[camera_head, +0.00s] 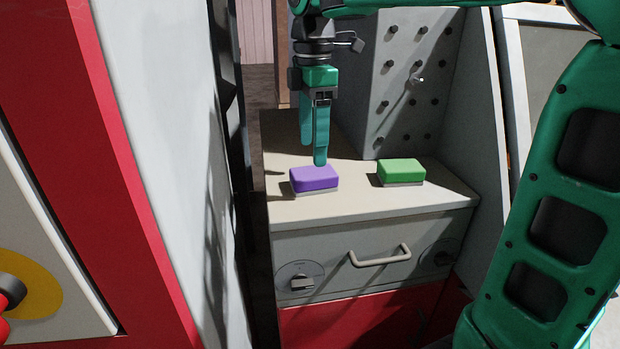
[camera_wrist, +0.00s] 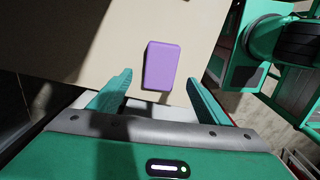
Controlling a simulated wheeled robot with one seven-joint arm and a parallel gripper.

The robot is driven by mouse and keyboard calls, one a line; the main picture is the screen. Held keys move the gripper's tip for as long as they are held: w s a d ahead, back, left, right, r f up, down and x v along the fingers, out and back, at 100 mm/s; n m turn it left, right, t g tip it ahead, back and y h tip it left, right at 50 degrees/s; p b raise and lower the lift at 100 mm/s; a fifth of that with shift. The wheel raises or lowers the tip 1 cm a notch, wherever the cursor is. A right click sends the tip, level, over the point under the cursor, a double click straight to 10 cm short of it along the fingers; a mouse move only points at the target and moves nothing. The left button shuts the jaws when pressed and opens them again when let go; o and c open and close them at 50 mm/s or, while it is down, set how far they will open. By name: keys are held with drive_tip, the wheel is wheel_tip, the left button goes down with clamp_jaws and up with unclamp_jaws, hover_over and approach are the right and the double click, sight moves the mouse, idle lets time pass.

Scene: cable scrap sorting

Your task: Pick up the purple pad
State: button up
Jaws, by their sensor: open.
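The purple pad (camera_head: 315,178) lies flat on a pale worktop (camera_head: 350,204), near its left front part. It has a grey underside layer. My gripper (camera_head: 320,160) points down just above and behind the pad in the head view, with its fingers overlapping each other there. In the wrist view the purple pad (camera_wrist: 162,66) lies between and beyond the two open green fingers of my gripper (camera_wrist: 160,85). Nothing is held between the fingers. Whether a fingertip touches the pad cannot be told.
A green pad (camera_head: 401,171) lies to the right of the purple one. A grey pegboard panel (camera_head: 418,80) rises behind it. Below the worktop is a drawer with a handle (camera_head: 380,257) and knobs. A tall white and red panel (camera_head: 150,150) stands close on the left.

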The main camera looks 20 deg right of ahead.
sight(313, 171)
drive_tip(key=shift+d+f, duration=0.1)
drive_tip(key=shift+f, duration=3.65)
drive_tip(key=c, duration=1.2)
drive_tip(key=shift+r, duration=0.15)
drive_tip(key=shift+c, duration=0.2)
drive_tip(key=shift+r, duration=0.5)
drive_tip(key=r, duration=0.1)
drive_tip(key=a+r, duration=0.1)
drive_tip(key=r, duration=0.1)
drive_tip(key=shift+s+r, duration=0.15)
drive_tip(key=shift+r, duration=0.1)
drive_tip(key=s+a+r, duration=0.3)
drive_tip(key=a+r, duration=0.3)
drive_tip(key=a, duration=0.4)
drive_tip(key=shift+s+r, duration=0.15)
drive_tip(key=shift+s, duration=0.15)
